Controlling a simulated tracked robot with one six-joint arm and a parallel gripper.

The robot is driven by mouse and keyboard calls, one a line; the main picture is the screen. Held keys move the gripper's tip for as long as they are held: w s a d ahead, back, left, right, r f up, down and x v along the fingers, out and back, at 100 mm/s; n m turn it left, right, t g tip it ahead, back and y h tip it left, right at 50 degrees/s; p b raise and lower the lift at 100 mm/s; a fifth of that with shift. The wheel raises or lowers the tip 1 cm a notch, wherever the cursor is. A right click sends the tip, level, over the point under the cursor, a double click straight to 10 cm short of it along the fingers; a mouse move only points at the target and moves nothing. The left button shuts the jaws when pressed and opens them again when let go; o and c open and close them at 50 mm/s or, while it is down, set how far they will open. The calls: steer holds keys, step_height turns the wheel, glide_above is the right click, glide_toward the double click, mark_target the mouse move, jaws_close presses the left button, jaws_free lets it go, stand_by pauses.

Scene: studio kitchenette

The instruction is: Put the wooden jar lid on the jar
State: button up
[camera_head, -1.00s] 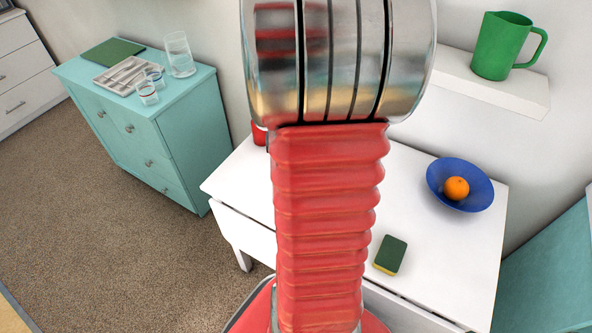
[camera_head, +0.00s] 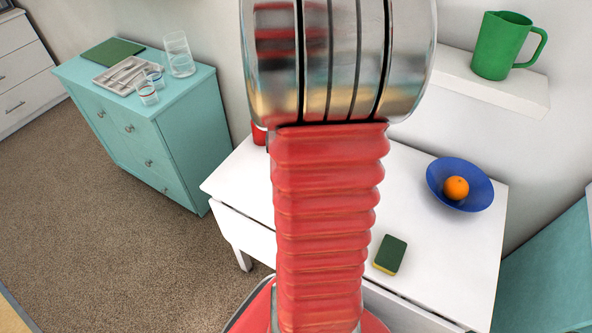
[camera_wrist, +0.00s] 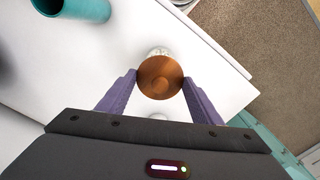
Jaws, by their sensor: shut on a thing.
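My gripper (camera_wrist: 159,84) is in the wrist view, its two purple fingers shut on the sides of the round brown wooden jar lid (camera_wrist: 160,78). A clear, glassy rim (camera_wrist: 158,51) shows just past the lid's far edge; it looks like the jar, mostly hidden under the lid. I cannot tell whether the lid touches it. In the head view my own arm hides the gripper, lid and jar.
The white table (camera_head: 420,225) holds a blue bowl (camera_head: 477,196) with an orange (camera_head: 456,188) and a sponge (camera_head: 390,254). A teal cylinder (camera_wrist: 72,8) stands at upper left in the wrist view. A green pitcher (camera_head: 500,48) stands on the shelf (camera_head: 490,85).

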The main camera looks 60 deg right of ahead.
steer(key=shift+f, duration=0.5)
stand_by(0.8)
steer(key=o, duration=1.1)
steer(key=shift+o, duration=0.4)
steer(key=o, duration=0.4)
steer(key=shift+r, duration=0.15)
steer(key=shift+r, duration=3.4)
